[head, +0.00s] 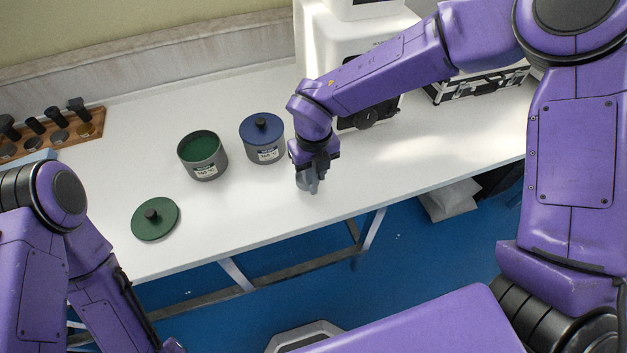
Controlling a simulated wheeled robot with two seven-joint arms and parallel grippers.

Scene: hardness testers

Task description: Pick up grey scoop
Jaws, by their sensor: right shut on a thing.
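The grey scoop (303,180) is at the front part of the white table, right of the blue-lidded pot. My right gripper (312,184) points down and is shut on the scoop. The fingers and wrist hide much of the scoop, and I cannot tell whether it touches the table. My left arm comes in at the lower left, but its gripper is out of view.
An open grey pot (203,157) with a green inside stands left of a pot with a blue lid (262,128). A green lid (155,218) lies near the table's front edge. A wooden rack (88,128) holds several dark-handled tools. A white machine (318,50) stands behind my right arm.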

